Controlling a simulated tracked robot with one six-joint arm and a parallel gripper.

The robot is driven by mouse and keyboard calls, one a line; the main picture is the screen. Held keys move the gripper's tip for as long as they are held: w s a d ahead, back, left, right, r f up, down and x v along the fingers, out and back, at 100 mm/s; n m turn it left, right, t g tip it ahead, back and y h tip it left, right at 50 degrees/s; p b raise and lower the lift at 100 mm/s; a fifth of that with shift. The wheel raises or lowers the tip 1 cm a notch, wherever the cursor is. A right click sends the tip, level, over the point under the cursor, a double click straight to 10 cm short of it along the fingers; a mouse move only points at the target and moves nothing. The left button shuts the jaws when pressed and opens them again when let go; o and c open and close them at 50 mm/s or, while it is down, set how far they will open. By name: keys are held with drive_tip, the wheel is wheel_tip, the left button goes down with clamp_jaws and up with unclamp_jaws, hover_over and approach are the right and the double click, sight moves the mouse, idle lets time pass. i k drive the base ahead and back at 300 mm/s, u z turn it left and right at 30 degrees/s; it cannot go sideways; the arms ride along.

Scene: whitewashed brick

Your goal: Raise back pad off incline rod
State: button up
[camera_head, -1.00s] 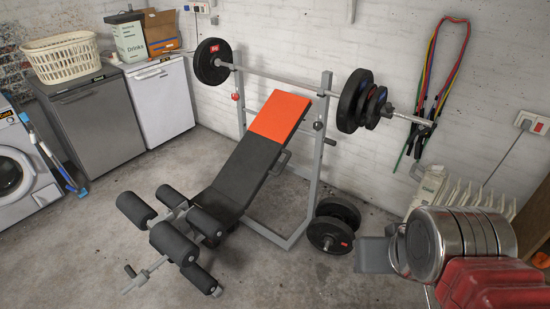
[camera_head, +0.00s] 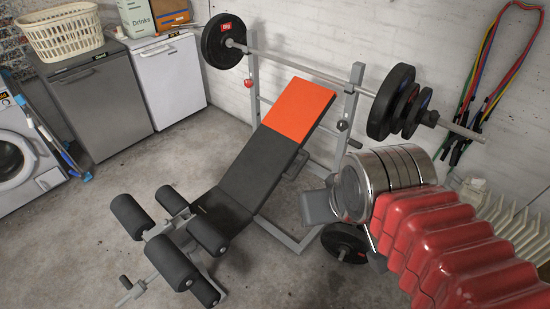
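The back pad (camera_head: 257,162) of the weight bench is black with an orange top section. It slopes up toward the two grey uprights and its top leans between them. A dark knob (camera_head: 342,126) shows at the right upright, maybe the incline rod's end; the rod behind the pad is mostly hidden. A handle-like bracket (camera_head: 297,165) sits at the pad's right edge. My gripper (camera_head: 318,207) is the grey part left of my silver wrist, right of the pad and apart from it in the picture. Its fingers cannot be made out.
A loaded barbell (camera_head: 300,68) rests across the uprights above the pad. Weight plates (camera_head: 345,243) lie on the floor, partly behind my arm. Foam leg rollers (camera_head: 172,262) are at the bench's front. Front floor is clear.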

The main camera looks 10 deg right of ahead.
sight(266, 159)
drive_tip(key=u, duration=0.3)
drive_tip(key=i, duration=0.85)
drive_tip(key=u, duration=0.35)
